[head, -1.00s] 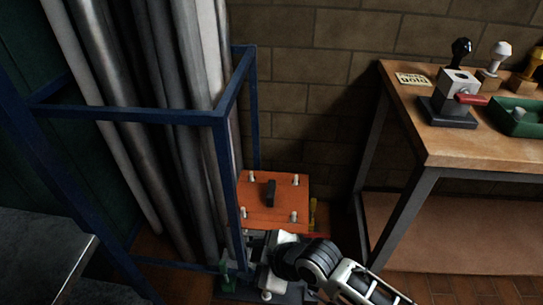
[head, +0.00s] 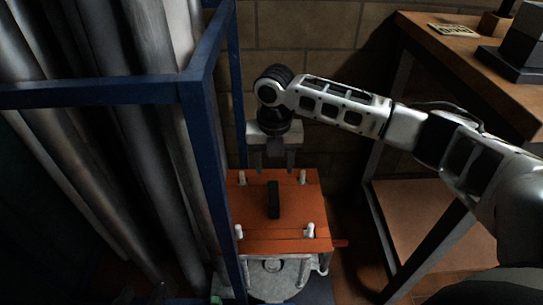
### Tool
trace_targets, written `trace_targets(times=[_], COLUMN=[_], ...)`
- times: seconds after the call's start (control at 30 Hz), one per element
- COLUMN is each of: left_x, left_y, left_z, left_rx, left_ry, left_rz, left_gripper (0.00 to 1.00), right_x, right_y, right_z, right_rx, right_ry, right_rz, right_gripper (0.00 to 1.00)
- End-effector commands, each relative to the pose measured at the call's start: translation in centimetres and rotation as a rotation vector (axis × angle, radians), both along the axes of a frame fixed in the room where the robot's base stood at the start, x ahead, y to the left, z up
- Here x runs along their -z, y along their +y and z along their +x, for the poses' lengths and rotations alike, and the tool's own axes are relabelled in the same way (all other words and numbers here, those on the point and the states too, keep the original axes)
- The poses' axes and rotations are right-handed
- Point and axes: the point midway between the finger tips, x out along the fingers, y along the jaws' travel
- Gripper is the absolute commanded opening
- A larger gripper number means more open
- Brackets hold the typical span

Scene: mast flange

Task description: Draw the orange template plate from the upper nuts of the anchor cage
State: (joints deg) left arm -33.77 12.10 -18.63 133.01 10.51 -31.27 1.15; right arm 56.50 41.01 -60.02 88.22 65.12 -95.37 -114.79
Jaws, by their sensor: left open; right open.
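The orange template plate (head: 252,205) lies flat, with a black upright handle (head: 273,200) near its middle. White studs with nuts show near its corners, such as the front right one (head: 309,231). The grey anchor cage (head: 290,278) shows below the plate's front edge; the plate hides most of it. My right gripper (head: 273,167) comes in from the right and points down. It is open and empty, with its fingertips over the plate's back edge, behind the handle. I cannot tell its height above the plate. My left gripper is not in view.
A blue frame (head: 203,140) holding tall grey pipes (head: 90,180) stands close on the left. A wooden workbench (head: 470,65) with metal legs stands on the right. A brick wall (head: 320,45) is behind.

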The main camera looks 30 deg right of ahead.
Motion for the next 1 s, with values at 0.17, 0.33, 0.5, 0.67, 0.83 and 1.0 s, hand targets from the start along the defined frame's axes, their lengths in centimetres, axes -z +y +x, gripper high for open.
trace_targets(times=[0.17, 0.33, 0.5, 0.67, 0.83, 1.0], left_x=[-0.4, -0.9, -1.3, -1.4, -1.8, -2.4], left_y=[-0.3, -0.7, -1.1, -1.3, -1.4, -1.4], left_z=[-0.1, 0.0, 0.1, 0.2, 0.2, 0.3], left_rx=[0.007, 0.007, 0.006, 0.009, 0.008, 0.006], left_ry=[-0.059, -0.092, -0.103, -0.104, -0.108, -0.118], left_rz=[-0.029, -0.081, -0.144, -0.183, -0.204, -0.216], left_gripper=[0.45, 0.45, 0.45, 0.45, 0.45, 0.45], right_x=[4.2, 7.6, 10.5, 12.1, 12.8, 12.8], right_y=[0.1, 0.1, 0.1, 0.1, 0.1, 0.1], right_z=[0.0, 0.0, 0.0, 0.0, 0.0, 0.0], right_rx=[0.000, 0.000, 0.001, 0.000, -0.001, -0.001], right_ry=[0.002, 0.000, 0.000, -0.002, -0.003, -0.003], right_rz=[0.001, 0.000, 0.001, 0.001, 0.001, 0.002], right_gripper=[0.51, 0.51, 0.51, 0.51, 0.51, 0.51])
